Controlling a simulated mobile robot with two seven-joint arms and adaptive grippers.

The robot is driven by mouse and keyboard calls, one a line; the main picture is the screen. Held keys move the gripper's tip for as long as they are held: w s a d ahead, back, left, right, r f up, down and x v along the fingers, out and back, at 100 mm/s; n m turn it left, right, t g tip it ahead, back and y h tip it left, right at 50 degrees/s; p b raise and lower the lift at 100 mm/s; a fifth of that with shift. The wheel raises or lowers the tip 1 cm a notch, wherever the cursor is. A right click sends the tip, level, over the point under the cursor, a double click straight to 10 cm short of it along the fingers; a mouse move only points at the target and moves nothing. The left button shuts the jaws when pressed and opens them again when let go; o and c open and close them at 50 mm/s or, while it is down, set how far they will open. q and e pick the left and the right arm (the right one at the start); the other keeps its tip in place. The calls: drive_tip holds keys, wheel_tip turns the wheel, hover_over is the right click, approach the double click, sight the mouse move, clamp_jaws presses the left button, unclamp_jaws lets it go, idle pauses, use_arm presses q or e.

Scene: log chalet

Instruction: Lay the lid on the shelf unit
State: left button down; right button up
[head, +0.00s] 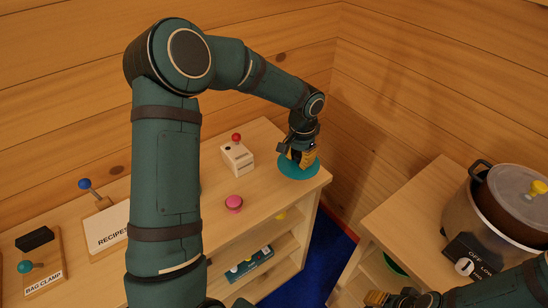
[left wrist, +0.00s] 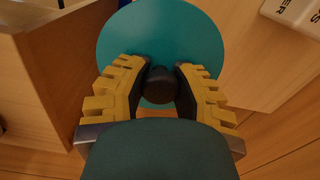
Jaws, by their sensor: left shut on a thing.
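A flat round teal lid (head: 298,169) is at the right end of the top of the wooden shelf unit (head: 272,141). My left gripper (head: 299,155) is above the lid, pointing down. In the left wrist view, its yellow-padded fingers (left wrist: 160,85) are shut on the lid's dark round knob (left wrist: 157,86), with the teal disc (left wrist: 160,35) beyond them. The lid looks level; I cannot tell whether it touches the top or hovers just above it. My right gripper (head: 376,298) shows partly at the bottom right, and its jaw opening is unclear.
A recipes box (head: 107,229) and a bag clamp (head: 40,274) stand left. A cooker (head: 487,216) with a grey lid (head: 518,190) stands on the right-hand cabinet.

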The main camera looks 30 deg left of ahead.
sight(273, 155)
use_arm(q)
drive_tip(key=w+a+r+m, duration=0.2)
drive_tip(key=w+a+m, duration=0.45)
drive_tip(key=a, duration=0.65)
drive_tip(key=shift+n, duration=0.35)
wheel_tip(273, 155, down, 10)
drive_tip(key=shift+d+b, duration=0.15)
drive_tip(key=shift+b, duration=0.85)
drive_tip(key=shift+f, duration=0.15)
drive_tip(key=c, duration=0.8)
unclamp_jaws()
drive_tip(key=shift+c, duration=0.2)
